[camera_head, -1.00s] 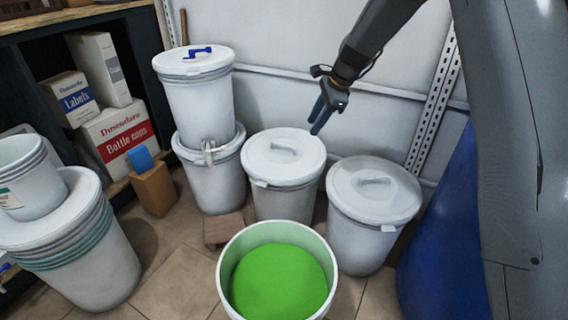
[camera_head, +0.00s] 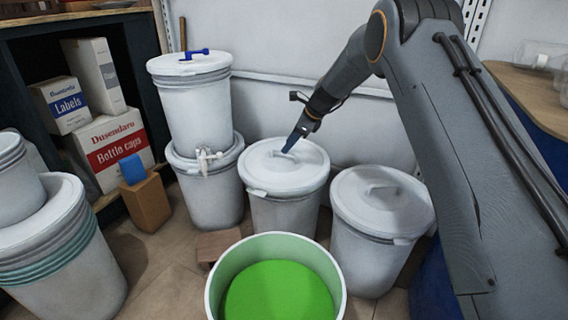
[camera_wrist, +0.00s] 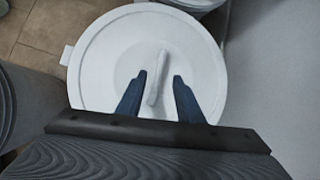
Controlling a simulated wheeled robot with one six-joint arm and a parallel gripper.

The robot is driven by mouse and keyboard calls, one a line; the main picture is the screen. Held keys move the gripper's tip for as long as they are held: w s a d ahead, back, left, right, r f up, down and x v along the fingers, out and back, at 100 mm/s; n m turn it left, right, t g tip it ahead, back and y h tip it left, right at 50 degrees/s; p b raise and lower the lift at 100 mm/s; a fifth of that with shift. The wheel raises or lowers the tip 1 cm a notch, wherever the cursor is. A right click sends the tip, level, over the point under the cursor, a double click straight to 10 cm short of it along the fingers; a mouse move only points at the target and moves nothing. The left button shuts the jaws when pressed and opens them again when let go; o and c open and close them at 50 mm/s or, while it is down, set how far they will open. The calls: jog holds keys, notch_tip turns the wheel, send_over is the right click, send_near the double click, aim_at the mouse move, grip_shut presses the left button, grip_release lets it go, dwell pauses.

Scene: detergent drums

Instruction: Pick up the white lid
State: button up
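A round white lid (camera_head: 268,172) with a raised bar handle sits on the middle white drum (camera_head: 284,213), behind the open drum of green contents. The lid also shows in the wrist view (camera_wrist: 103,62), its handle (camera_wrist: 158,75) running roughly up and down the picture. My gripper (camera_head: 291,146) is over this lid, right at its handle. In the wrist view my gripper (camera_wrist: 160,78) is open, with one blue finger on each side of the handle and a gap on both sides. I cannot tell how far the fingertips are above the lid.
A second lidded white drum (camera_head: 382,220) stands to the right. An open drum (camera_head: 335,283) with green contents (camera_head: 278,291) is in front. Stacked drums with a tap (camera_head: 205,155) stand to the left. A wall (camera_head: 290,100) is close behind.

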aim_at(282, 159)
jog(key=b+x, duration=0.1)
jog(key=x, duration=0.2)
jog(key=shift+a+f, duration=0.1)
jog(key=shift+f, duration=0.1)
jog(key=shift+s+r, duration=0.1)
grip_shut()
jog(key=shift+s, duration=0.1)
dwell(1.0)
